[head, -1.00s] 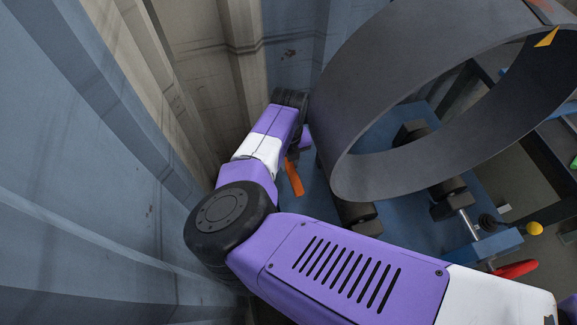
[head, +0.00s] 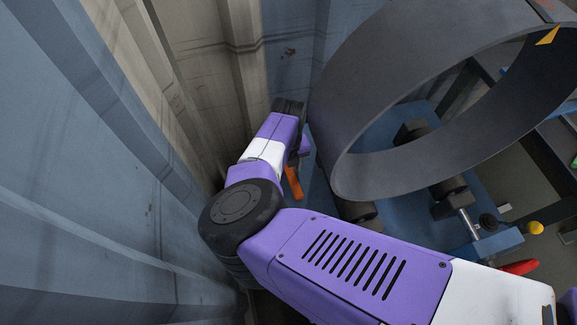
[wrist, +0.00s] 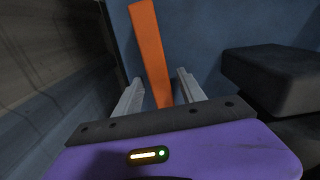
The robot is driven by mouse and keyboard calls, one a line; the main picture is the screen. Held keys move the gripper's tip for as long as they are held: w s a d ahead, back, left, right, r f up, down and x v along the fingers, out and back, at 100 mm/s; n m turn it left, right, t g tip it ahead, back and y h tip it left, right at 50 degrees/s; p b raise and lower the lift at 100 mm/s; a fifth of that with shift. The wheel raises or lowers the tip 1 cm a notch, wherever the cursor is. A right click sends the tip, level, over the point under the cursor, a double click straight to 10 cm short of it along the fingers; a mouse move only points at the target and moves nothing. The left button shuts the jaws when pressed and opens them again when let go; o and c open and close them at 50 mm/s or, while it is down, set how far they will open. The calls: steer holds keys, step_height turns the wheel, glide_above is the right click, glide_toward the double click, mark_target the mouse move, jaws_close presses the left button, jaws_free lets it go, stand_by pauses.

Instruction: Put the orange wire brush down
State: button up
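The orange wire brush shows as an orange handle (wrist: 151,50) in the wrist view, running away from me in front of a blue surface. Its near end lies between the two grey fingers of my gripper (wrist: 160,84). The fingers stand apart, with a visible gap on each side of the handle. In the head view the handle (head: 293,183) shows beside my wrist, over the blue base, and my arm hides most of my gripper. The bristles are not visible. I cannot tell whether the handle rests on the blue surface.
A large grey pipe ring (head: 350,110) stands close to the right of my wrist, on dark rollers (head: 358,214). A corrugated wall (head: 110,150) runs close along the left. A dark block (wrist: 275,75) sits right of my gripper in the wrist view.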

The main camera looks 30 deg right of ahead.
steer(key=shift+d+r, duration=0.1)
steer(key=shift+r, duration=0.05)
steer(key=r, duration=0.8)
steer(key=shift+d, duration=0.25)
steer(key=shift+w, duration=0.1)
stand_by(0.4)
